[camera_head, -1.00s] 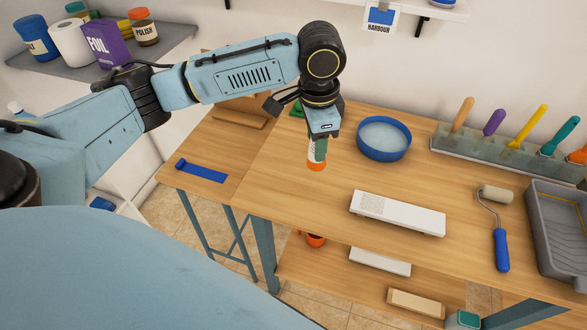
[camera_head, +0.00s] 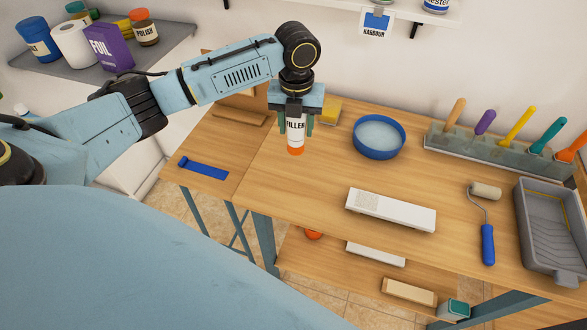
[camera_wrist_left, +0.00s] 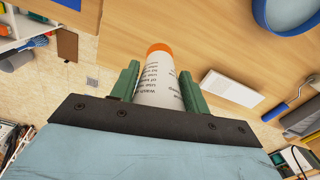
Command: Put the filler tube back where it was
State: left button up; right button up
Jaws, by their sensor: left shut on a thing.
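The filler tube (camera_head: 296,133) is white with dark "FILLER" lettering and an orange end pointing down. My left gripper (camera_head: 296,122) is shut on it and holds it over the left part of the wooden table, left of the blue bowl. In the left wrist view the tube (camera_wrist_left: 160,82) sits between the two green fingers of my left gripper (camera_wrist_left: 160,88), with small print facing the camera. Whether the orange end touches the table is hard to tell. My right gripper is not in view.
On the table (camera_head: 300,175) are a blue bowl (camera_head: 379,138), a white box (camera_head: 390,209), a blue-handled roller (camera_head: 487,235), a grey tray (camera_head: 552,235) and a rack (camera_head: 480,145) of colored handles. A yellow block (camera_head: 328,111) lies behind the gripper. Bare wood lies in front of the tube.

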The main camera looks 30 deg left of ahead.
pick_arm(q)
jog(key=shift+w+a+m, duration=0.1)
jog(key=shift+a+m, duration=0.2)
jog(key=shift+m, duration=0.5)
jog(key=shift+f, duration=0.35)
jog(key=shift+m, duration=0.3)
notch_tip(320, 180, down, 9)
jog(key=shift+a+f, duration=0.1)
jog(key=shift+f, duration=0.1)
jog(key=shift+f, duration=0.2)
jog(key=o, duration=1)
jog(key=shift+c, duration=0.2)
notch_tip(320, 180, up, 12)
jog(key=shift+r+p, duration=0.25)
jog(key=shift+p, duration=0.05)
